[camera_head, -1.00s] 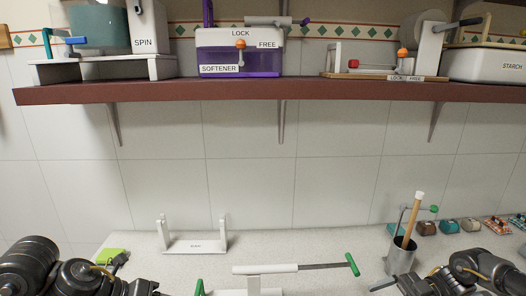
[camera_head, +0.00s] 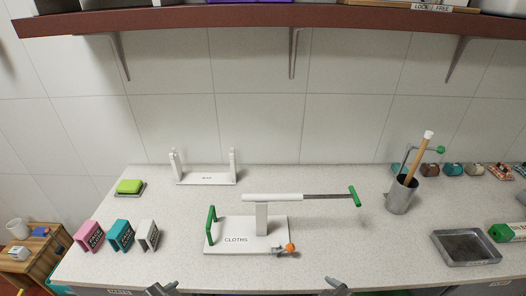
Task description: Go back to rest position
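The tip of my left gripper (camera_head: 162,289) shows at the bottom edge, left of centre, in front of the counter. The tip of my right gripper (camera_head: 338,288) shows at the bottom edge, right of centre. Only small dark parts of both are in view, so their opening cannot be made out. Nothing held shows at either tip. Both are apart from the white CLOTHS stand (camera_head: 246,240), which stands on the stone counter (camera_head: 330,225) with its green handle, orange knob and white roller.
A grey cup (camera_head: 400,196) with a wooden stick and a grey tray (camera_head: 466,247) are at right. Pink (camera_head: 88,236), teal (camera_head: 119,235) and white (camera_head: 148,235) blocks and a green sponge (camera_head: 129,187) are at left. A dark red shelf (camera_head: 250,17) crosses the top.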

